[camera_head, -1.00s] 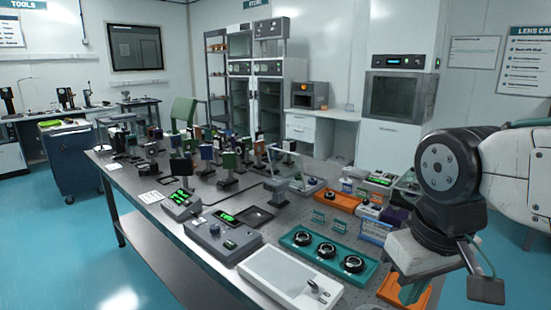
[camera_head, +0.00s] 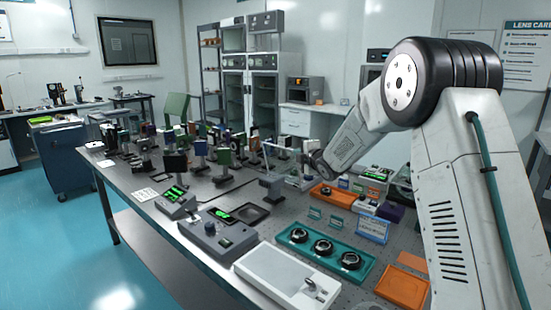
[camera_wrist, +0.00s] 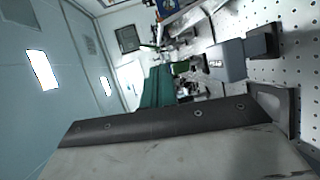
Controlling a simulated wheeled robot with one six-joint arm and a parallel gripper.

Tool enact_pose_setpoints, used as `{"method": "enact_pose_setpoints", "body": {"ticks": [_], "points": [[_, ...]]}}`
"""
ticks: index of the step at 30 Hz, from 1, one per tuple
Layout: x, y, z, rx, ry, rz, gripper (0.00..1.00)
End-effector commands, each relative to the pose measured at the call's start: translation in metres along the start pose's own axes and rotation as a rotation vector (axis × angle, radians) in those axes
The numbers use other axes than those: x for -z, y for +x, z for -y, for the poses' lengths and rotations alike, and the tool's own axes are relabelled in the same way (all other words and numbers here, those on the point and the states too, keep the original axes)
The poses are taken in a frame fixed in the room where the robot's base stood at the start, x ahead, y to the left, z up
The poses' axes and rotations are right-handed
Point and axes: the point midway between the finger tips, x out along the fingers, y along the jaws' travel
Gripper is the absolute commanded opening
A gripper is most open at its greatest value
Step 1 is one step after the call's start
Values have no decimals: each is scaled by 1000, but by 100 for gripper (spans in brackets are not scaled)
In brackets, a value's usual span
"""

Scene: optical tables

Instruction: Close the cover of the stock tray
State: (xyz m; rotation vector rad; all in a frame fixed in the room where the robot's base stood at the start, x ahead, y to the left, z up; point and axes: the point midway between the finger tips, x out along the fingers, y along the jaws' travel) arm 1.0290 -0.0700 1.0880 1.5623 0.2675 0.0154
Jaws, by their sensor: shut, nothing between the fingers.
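A clear cover with a pale frame (camera_head: 283,148) stands raised in the middle of the table in the head view. It seems to belong to the stock tray, whose low body is mostly hidden there by the cover and my wrist. My gripper (camera_head: 309,176) is at the cover's right side, small and dark. I cannot tell whether it touches the cover. In the wrist view, a large grey part with a dark strip, seemingly my gripper (camera_wrist: 272,98), fills the bottom. It is shut and holds nothing visible. The tray is not clear in the wrist view.
A teal tray with several black ring mounts (camera_head: 299,237), an orange tray (camera_head: 402,290) and a white flat box (camera_head: 262,270) lie nearer. Many upright optical mounts (camera_head: 226,158) crowd the table left of the cover. A grey post stand (camera_head: 272,186) stands just in front.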

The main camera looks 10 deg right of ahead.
Motion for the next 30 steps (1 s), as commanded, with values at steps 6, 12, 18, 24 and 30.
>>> {"method": "enact_pose_setpoints", "body": {"ticks": [6,12,18,24,30], "points": [[4,46,43,-175,-200,-134,0],[8,58,54,-241,-261,-173,0],[14,84,50,-244,-264,-175,0],[22,120,42,-244,-263,-175,0],[26,143,36,-242,-262,-174,0]]}}
